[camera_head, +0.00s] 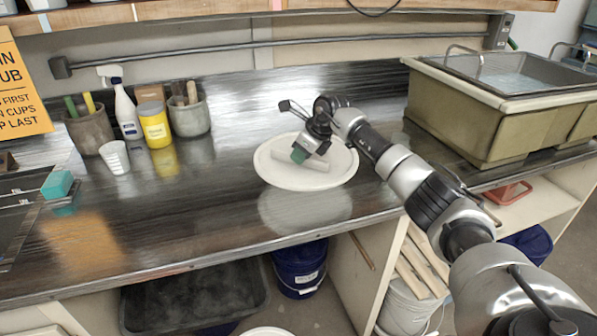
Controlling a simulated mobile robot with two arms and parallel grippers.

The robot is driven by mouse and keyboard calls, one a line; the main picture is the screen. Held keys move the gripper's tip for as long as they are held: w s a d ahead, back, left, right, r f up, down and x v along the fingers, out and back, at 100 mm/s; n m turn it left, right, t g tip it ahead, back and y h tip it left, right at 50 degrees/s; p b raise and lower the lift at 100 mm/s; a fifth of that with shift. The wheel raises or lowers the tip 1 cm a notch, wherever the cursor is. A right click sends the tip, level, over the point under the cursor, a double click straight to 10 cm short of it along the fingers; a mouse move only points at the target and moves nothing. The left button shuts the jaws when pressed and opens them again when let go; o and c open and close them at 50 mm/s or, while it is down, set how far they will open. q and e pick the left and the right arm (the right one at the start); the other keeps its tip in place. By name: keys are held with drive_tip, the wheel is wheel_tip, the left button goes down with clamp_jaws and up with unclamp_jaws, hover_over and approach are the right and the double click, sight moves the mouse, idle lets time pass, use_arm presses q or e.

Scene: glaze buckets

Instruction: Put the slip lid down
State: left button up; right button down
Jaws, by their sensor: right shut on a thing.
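The slip lid is a round white lid (275,172) with a raised bar-shaped handle across its top. My right gripper (303,152) is shut on the handle, with the arm reaching in from the lower right. The lid looks about level over the middle of the dark shiny counter (170,230). Its pale reflection shows lower on the counter, so it appears held a little above the surface. The gripper hides part of the handle and the lid's far side. My left gripper is not in view.
Pots of tools (89,131), a spray bottle (126,112), a yellow jar (155,128) and a white cup (115,158) stand back left. A teal sponge (57,185) lies left. A sink (485,118) stands right. A blue bucket (299,270) is below. The front middle counter is clear.

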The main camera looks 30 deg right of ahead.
wheel_tip(320, 180, down, 2)
drive_tip(key=shift+s+f, duration=0.1)
drive_tip(key=shift+f, duration=0.35)
wheel_tip(320, 180, down, 3)
drive_tip(key=shift+f+p, duration=0.1)
drive_tip(key=shift+p, duration=0.4)
drive_tip(key=shift+f, duration=0.15)
drive_tip(key=c, duration=1.1)
unclamp_jaws()
drive_tip(key=shift+c, duration=0.2)
use_arm(q)
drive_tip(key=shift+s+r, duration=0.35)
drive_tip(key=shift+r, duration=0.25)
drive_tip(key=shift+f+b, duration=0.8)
drive_tip(key=shift+b, duration=0.05)
use_arm(e)
drive_tip(key=v, duration=1.2)
